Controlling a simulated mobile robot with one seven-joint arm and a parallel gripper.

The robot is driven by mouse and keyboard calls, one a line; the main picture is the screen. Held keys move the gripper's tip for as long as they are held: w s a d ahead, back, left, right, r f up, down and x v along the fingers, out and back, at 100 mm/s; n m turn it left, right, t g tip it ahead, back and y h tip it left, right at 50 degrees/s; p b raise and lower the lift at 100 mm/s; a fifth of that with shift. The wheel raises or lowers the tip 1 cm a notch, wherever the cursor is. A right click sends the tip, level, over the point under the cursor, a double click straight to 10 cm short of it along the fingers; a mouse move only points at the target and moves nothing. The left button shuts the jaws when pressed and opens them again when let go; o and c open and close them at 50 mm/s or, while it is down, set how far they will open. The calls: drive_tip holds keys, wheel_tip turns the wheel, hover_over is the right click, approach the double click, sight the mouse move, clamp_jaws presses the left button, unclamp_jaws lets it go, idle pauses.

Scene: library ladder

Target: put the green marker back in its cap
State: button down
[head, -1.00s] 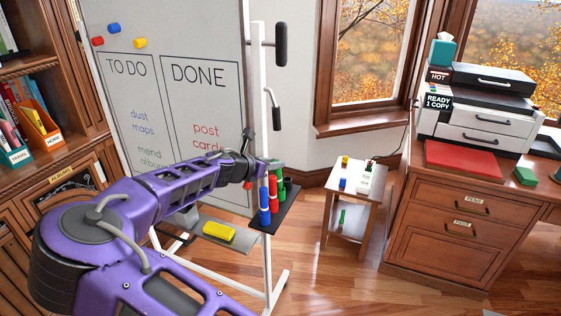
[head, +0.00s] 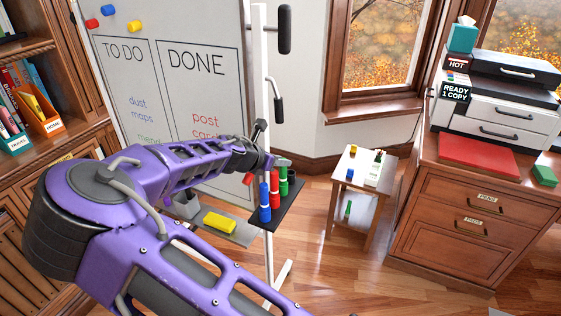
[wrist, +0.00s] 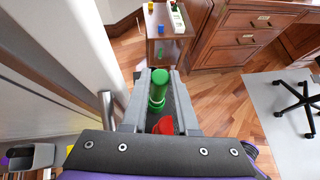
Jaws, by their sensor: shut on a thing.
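My gripper (head: 272,161) is above the marker tray (head: 290,208) on the whiteboard's right edge. In the wrist view its jaws (wrist: 158,95) are shut on the green marker (wrist: 158,84), seen nearly end-on. A bit of the marker's green (head: 283,162) shows at the fingertips in the head view. A green upright piece (head: 284,187), apparently the cap, stands in the tray right below, beside the red marker (head: 275,187) and blue marker (head: 264,203). I cannot tell whether the held marker touches it.
A dark upright piece (head: 293,176) stands behind the green one. Floor between is clear.

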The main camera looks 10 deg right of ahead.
drive_tip(key=c, duration=1)
unclamp_jaws()
drive_tip(key=shift+o, duration=0.2)
drive_tip(key=p+v, duration=0.1)
drive_tip(key=v, duration=1.1)
drive_tip(key=shift+p, duration=0.3)
drive_tip(key=shift+r, duration=0.1)
